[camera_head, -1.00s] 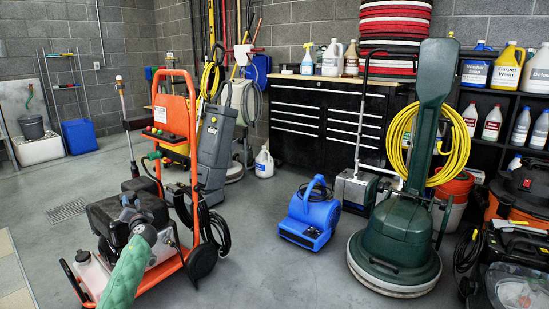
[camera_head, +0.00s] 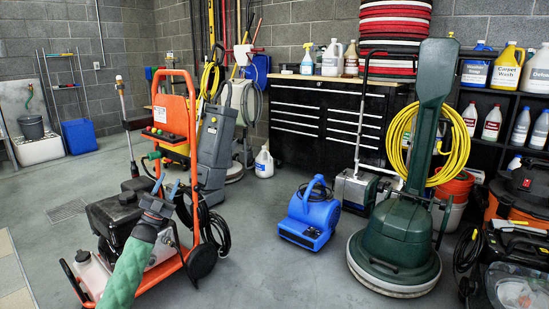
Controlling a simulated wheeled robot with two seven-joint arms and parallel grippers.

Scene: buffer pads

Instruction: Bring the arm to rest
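My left arm, in a green sleeve, comes in at the lower left of the head view. My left gripper (camera_head: 166,187) is raised at its end, in front of the orange-framed machine (camera_head: 178,110). Its two fingers point up and stand apart, with nothing seen between them. The gripper hides part of that machine; I cannot tell how far apart they are. The stacked buffer pads (camera_head: 394,25), red, white and black, sit at the top right, far from the gripper. My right arm and gripper do not show.
A blue blower (camera_head: 312,215) stands on the floor in the middle. A green floor buffer (camera_head: 400,235) with a yellow cord stands right of it. A black drawer cabinet (camera_head: 300,118) and bottle shelves line the back. Grey floor is free at the front centre.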

